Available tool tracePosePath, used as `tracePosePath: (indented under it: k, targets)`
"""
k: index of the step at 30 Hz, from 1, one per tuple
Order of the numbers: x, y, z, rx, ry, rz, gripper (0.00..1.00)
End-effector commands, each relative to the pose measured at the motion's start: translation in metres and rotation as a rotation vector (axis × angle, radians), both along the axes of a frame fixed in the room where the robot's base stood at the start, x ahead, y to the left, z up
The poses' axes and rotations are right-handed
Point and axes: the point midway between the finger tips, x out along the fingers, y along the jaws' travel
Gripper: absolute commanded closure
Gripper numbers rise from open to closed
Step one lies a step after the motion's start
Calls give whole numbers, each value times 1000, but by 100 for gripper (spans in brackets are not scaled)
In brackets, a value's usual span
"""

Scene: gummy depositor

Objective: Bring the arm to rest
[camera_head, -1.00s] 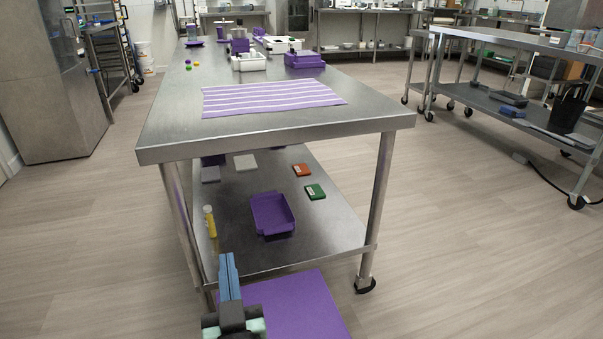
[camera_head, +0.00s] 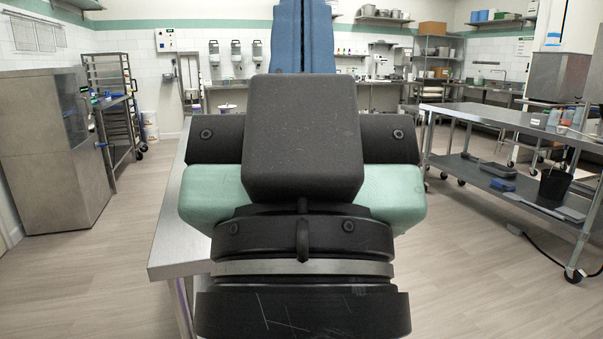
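My gripper (camera_head: 304,25) stands upright, large and close to the camera, in the middle of the view. Its two blue fingers point up and lie side by side with no clear gap, so it looks shut. Nothing shows between them. The fingertips are cut off by the top edge. The gripper's black and mint-green body and my wrist fill the centre below.
The steel table (camera_head: 172,242) is mostly hidden behind my gripper; its left edge shows. A steel cabinet (camera_head: 50,150) stands at the left. A steel wheeled table (camera_head: 520,125) with a black bin (camera_head: 553,185) stands at the right.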

Motion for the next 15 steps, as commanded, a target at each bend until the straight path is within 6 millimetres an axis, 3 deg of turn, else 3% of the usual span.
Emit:
tracePosePath:
  k: [1,15]
  targets:
    - [0,0,34,-1,1,1,100]
    - [1,1,181,-1,2,2,100]
